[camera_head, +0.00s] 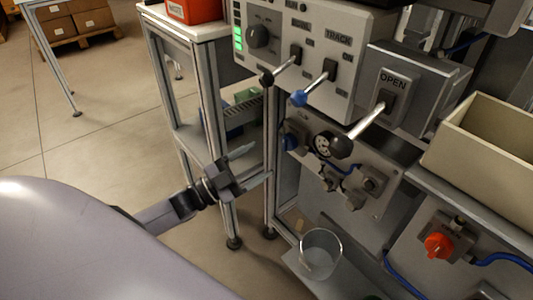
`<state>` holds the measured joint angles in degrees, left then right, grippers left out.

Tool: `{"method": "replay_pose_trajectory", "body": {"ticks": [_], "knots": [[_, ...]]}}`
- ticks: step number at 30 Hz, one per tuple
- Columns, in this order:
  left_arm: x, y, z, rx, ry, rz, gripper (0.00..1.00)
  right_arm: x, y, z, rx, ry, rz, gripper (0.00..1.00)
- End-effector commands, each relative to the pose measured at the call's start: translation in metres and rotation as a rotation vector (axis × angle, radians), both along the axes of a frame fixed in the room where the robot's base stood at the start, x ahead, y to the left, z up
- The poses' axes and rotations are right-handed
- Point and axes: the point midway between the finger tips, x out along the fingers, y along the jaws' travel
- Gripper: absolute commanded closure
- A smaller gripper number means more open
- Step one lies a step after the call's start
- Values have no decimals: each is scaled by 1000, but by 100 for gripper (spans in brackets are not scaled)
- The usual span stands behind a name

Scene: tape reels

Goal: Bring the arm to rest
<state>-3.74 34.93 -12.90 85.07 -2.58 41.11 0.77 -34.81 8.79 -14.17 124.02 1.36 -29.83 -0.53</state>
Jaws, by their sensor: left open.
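My left gripper (250,167) comes in from the left, held in the air in front of the frame legs of the side table and machine. Its two fingers are spread apart with nothing between them. Its large grey arm link fills the lower left of the view. The gripper is apart from the control panel (311,92) and its levers. My right gripper is not in view.
The panel has a black-knobbed lever (267,77), a blue-knobbed lever (299,98) and an OPEN lever (341,146) that stick out. A clear cup (321,252) stands low. A beige bin (487,140) is at right. Open floor (105,125) lies to the left.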

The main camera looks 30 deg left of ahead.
Motion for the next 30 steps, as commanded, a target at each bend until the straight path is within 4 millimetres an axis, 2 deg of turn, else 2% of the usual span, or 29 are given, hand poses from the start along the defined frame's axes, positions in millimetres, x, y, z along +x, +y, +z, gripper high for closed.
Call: {"method": "replay_pose_trajectory", "body": {"ticks": [14,20,23,30], "knots": [[-5,3,-1,1,-1,0,31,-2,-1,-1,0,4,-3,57],[-5,1,-3,-3,7,3,31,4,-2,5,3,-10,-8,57],[-9,-9,-11,-21,52,18,31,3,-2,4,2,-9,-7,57],[-37,-59,-52,-117,336,120,31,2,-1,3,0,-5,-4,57]]}}
